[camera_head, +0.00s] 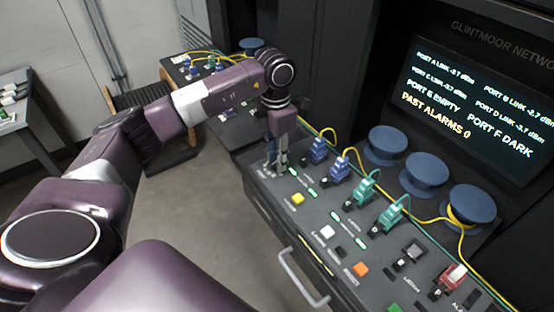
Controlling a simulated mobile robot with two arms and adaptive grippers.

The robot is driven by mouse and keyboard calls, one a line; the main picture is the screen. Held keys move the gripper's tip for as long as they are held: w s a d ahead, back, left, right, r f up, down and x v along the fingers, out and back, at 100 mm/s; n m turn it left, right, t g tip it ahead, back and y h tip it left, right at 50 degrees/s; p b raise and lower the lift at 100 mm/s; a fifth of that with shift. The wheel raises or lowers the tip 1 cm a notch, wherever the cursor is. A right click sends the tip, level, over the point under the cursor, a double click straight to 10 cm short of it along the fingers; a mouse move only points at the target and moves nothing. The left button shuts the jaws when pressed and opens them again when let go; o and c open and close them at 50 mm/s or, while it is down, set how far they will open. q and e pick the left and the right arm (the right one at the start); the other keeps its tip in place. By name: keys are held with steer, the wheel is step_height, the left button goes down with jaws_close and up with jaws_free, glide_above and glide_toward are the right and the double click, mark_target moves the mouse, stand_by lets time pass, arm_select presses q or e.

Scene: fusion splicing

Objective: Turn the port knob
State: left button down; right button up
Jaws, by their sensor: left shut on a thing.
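My left gripper (276,163) points down at the far left end of the console's control panel (318,212). It is shut, its fingertips low over the panel surface, on what seems to be the port knob. The fingers hide the knob, so I cannot see which way it is turned. To the right of the gripper stand blue connectors (318,150) and green connectors (364,190) in a row of ports with small green lights. A dark screen (470,105) lists the ports; it reads port E empty and port F dark. My right gripper is not in view.
Blue spools (386,146) with yellow fibre stand behind the connectors. Yellow (297,199), white and orange buttons and a red switch (453,277) lie on the panel. A metal handle (300,280) sticks out in front. Open floor (215,215) lies left of the console.

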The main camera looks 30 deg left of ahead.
arm_select(q)
steer(key=shift+n, duration=0.6)
steer(key=shift+w+r+n, duration=0.1)
steer(key=shift+n, duration=0.2)
steer(key=c, duration=1.6)
jaws_free()
step_height(320, 180, up, 12)
steer(key=shift+a, duration=0.2)
